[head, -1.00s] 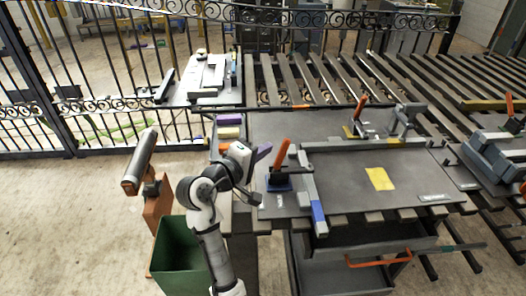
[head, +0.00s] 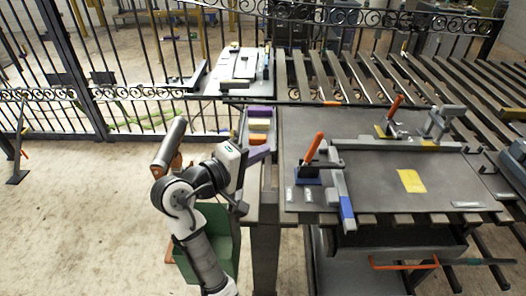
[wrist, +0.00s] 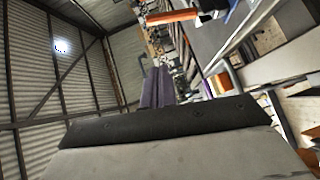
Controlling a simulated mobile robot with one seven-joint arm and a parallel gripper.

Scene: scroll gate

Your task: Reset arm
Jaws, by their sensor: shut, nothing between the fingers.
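My arm rises at the lower middle of the head view. My gripper (head: 262,152) is at the left end of the workbench (head: 370,175) and points right, toward the orange-handled clamp (head: 313,150). Its purple fingers are together with nothing between them. In the wrist view the two purple fingers (wrist: 157,86) stand side by side, closed, beyond the dark edge of the gripper body. I cannot tell how far the fingertips are above the bench edge.
A green bin (head: 222,240) stands on the floor, partly behind my arm. A grey and brown cylinder (head: 170,145) is close behind my arm. The floor at left is open, up to a fence (head: 150,80).

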